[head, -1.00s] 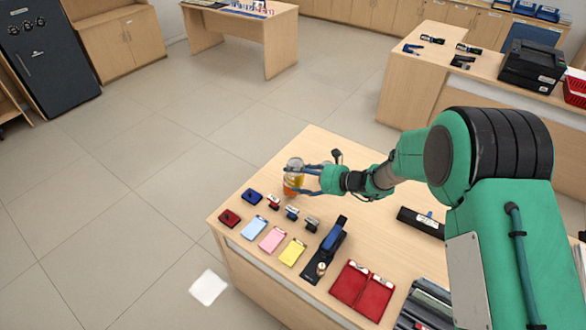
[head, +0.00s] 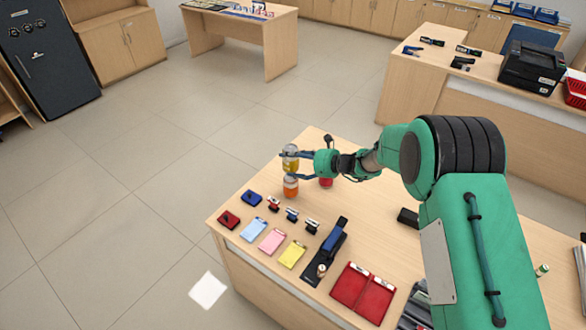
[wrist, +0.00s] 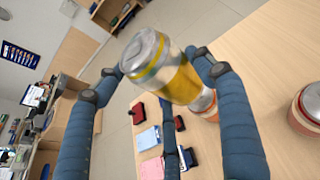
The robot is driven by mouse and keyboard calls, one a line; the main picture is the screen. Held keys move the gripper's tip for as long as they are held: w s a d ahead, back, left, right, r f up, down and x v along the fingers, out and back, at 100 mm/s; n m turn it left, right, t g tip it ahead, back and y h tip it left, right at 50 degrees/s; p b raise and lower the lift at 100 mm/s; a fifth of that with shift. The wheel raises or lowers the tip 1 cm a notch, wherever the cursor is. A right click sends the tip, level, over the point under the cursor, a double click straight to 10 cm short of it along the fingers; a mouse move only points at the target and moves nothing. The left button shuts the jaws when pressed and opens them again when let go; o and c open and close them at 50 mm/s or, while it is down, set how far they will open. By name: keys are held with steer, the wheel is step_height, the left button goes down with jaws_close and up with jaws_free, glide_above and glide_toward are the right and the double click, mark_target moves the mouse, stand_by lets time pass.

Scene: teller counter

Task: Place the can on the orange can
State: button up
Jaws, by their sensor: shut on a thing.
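My gripper (head: 292,166) is shut on a yellow and silver can (head: 290,161), held above the counter. The orange can (head: 291,188) stands on the counter directly below it in the head view. Whether the two cans touch or a small gap is left, I cannot tell. In the wrist view the yellow can (wrist: 172,74) lies between my blue fingers, its silver end toward the upper left. Part of the orange can (wrist: 209,110) shows behind it, mostly hidden by the held can and a finger.
A red can (head: 326,182) stands close to the right of the orange can, partly behind my gripper. Staplers, coloured pads and a red folder (head: 361,290) lie nearer on the counter (head: 245,225). The counter's left edge is close to the orange can.

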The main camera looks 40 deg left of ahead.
mark_target(296, 167)
steer(key=shift+f+b, duration=0.45)
steer(key=shift+f, duration=1.3)
steer(key=shift+f, duration=0.1)
steer(key=o, duration=1.5)
steer(key=shift+d+r, duration=0.35)
steer(key=shift+d, duration=0.2)
steer(key=p+v, duration=0.1)
steer(key=v, duration=0.9)
steer(key=shift+d+r+p, duration=0.2)
steer(key=shift+d+p, duration=0.15)
